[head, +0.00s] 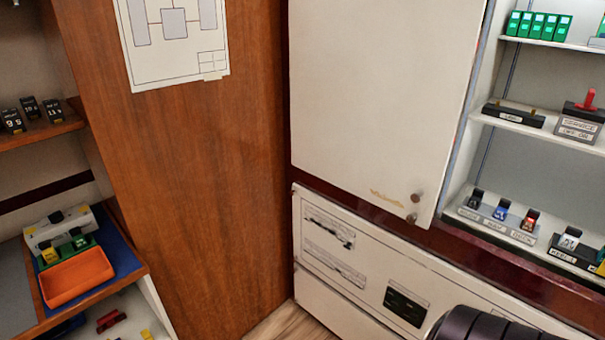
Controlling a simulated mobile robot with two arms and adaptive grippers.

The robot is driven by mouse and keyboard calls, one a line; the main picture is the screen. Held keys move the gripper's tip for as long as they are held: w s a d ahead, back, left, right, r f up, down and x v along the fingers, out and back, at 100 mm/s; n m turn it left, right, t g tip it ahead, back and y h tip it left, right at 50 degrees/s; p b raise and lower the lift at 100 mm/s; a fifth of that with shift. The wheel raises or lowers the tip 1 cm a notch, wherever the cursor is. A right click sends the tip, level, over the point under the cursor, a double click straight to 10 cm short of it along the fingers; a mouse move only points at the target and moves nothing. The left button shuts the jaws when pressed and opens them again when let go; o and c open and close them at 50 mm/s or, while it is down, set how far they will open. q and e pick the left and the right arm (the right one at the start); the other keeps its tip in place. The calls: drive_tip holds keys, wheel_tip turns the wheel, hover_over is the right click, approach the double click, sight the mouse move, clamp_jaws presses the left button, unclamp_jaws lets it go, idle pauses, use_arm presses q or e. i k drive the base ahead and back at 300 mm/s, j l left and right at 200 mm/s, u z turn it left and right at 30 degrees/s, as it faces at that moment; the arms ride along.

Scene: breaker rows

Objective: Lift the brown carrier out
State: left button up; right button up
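I cannot make out a brown carrier in the head view. The breaker-type pieces stand on shelves at both sides. At the left, an orange tray (77,277) lies on a blue mat (118,252). A dark red piece (111,320) lies on the lower shelf, partly cut off. Neither gripper shows. A dark ribbed cylinder at the bottom right is probably part of my arm.
A brown wooden panel (200,200) divides the left shelves from a white cabinet door (380,90). The right shelves hold green units (538,26), a dark base with a red handle (585,108) and a labelled strip (498,222). Wood floor (290,326) shows bottom centre.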

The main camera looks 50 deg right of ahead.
sight(528, 225)
drive_tip(key=z, duration=2.85)
drive_tip(key=i+j, duration=0.1)
drive_tip(key=j, duration=0.15)
drive_tip(key=i+j, duration=0.15)
drive_tip(key=j, duration=0.1)
